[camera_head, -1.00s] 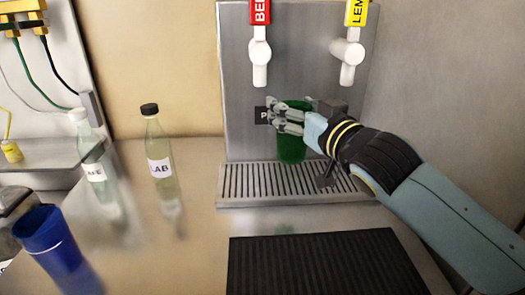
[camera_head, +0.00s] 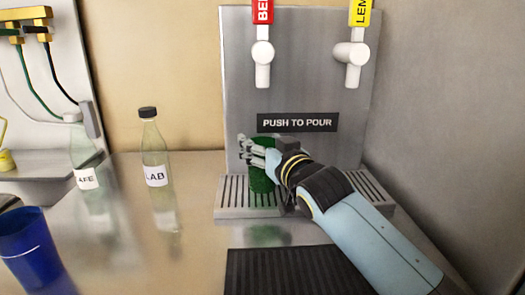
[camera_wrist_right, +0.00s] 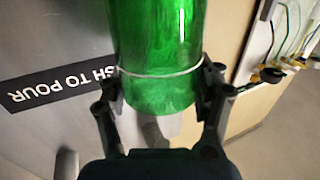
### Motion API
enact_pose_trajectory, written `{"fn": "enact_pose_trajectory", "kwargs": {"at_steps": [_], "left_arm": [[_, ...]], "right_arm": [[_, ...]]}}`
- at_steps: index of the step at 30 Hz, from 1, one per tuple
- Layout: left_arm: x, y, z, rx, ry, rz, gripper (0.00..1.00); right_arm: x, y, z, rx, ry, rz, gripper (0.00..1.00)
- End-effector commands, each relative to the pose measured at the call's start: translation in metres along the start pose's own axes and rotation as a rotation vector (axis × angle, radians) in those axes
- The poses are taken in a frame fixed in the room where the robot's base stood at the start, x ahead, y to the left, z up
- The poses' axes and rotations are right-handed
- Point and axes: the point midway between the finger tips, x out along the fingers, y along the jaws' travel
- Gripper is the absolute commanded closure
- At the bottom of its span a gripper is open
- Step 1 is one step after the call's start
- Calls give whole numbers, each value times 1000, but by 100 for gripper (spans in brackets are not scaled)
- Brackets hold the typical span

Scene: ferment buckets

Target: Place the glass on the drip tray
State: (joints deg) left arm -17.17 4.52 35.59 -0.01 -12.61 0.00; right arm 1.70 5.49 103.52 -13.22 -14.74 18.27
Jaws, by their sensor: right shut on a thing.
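The green glass (camera_head: 262,180) is upright in the grip of my right gripper (camera_head: 257,152), over the left part of the drip tray (camera_head: 235,211). The fingers and wrist cover part of the glass, and I cannot tell whether its base touches the grating. In the right wrist view the green glass (camera_wrist_right: 158,40) fills the space between the two fingers of the right gripper (camera_wrist_right: 162,85). A pale line runs around the glass there. My left gripper is not in view.
The steel tap panel (camera_head: 300,60) with a red-handled tap (camera_head: 262,55) and a yellow-handled tap (camera_head: 352,58) rises behind the tray. A black ribbed mat (camera_head: 290,270) lies in front. Two labelled bottles (camera_head: 155,160) (camera_head: 85,160) and a blue cup (camera_head: 28,248) stand left.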

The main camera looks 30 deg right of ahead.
Motion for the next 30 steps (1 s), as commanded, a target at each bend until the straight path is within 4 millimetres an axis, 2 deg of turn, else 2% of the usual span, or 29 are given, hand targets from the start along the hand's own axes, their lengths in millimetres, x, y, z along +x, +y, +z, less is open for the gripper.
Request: {"fn": "enact_pose_trajectory", "kwargs": {"at_steps": [7, 8, 13, 24, 26, 30], "left_arm": [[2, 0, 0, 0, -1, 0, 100], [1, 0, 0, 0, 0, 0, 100], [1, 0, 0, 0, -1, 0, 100], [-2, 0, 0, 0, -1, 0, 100], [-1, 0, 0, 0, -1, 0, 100], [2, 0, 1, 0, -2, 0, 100]], "right_arm": [[0, 0, 2, 0, 2, 0, 92], [0, 0, 2, 0, 0, 0, 31], [0, 0, 2, 0, 0, 0, 9], [-2, 0, -3, 0, 0, 0, 8], [-10, 0, 0, -1, -2, 0, 8], [-39, 0, 0, -1, -1, 0, 8]]}}
